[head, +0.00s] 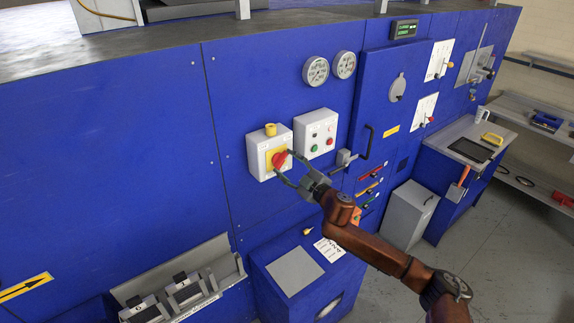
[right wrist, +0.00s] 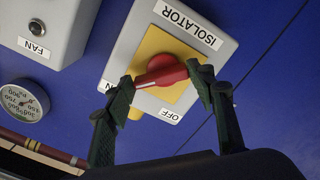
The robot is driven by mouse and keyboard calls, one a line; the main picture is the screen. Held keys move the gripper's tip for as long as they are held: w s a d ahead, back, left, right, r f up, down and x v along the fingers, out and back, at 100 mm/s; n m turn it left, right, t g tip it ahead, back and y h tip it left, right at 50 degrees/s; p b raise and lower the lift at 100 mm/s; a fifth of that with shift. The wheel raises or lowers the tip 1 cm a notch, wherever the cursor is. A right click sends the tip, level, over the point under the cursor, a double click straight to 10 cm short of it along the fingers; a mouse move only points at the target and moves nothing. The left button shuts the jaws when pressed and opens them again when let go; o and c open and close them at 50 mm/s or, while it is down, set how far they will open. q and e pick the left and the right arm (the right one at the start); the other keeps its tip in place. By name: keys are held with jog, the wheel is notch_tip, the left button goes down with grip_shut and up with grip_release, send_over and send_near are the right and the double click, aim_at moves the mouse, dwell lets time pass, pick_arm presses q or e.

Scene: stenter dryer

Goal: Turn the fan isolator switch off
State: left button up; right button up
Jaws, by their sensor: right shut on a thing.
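The fan isolator switch is a red rotary knob (head: 280,159) on a yellow plate in a pale box (head: 257,163) on the blue machine front. In the right wrist view, the red knob (right wrist: 162,70) lies between my fingers, its white-marked end toward the left, near a partly hidden ON label. The OFF label (right wrist: 169,115) and the ISOLATOR label (right wrist: 188,20) are readable there. My right gripper (head: 284,167) is shut on the knob, one finger at each end; it also shows in the right wrist view (right wrist: 163,80). My left gripper is out of view.
A pale button box (head: 316,136) labelled FAN is mounted just right of the isolator, with round gauges (head: 316,71) above. A blue desk-like console (head: 300,275) stands below. The panel left of the isolator is clear.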

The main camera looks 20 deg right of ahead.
jog(key=shift+n, duration=0.4)
jog(key=n+p, duration=0.1)
jog(key=n, duration=0.1)
jog(key=shift+r+n, duration=0.15)
jog(key=shift+n, duration=0.25)
jog(key=n+p, duration=0.1)
jog(key=n, duration=0.3)
jog(key=shift+a+n+p, duration=0.1)
jog(key=shift+n+p, duration=0.25)
jog(key=shift+n, duration=0.05)
jog(key=n+p, duration=0.1)
jog(key=n, duration=0.4)
jog(key=shift+s+a, duration=0.1)
jog(key=shift+a, duration=0.05)
jog(key=shift+a+n+p, duration=0.1)
jog(key=shift+n+p, duration=0.35)
jog(key=shift+n, duration=1.75)
jog(key=o, duration=1.2)
jog(key=shift+c, duration=0.2)
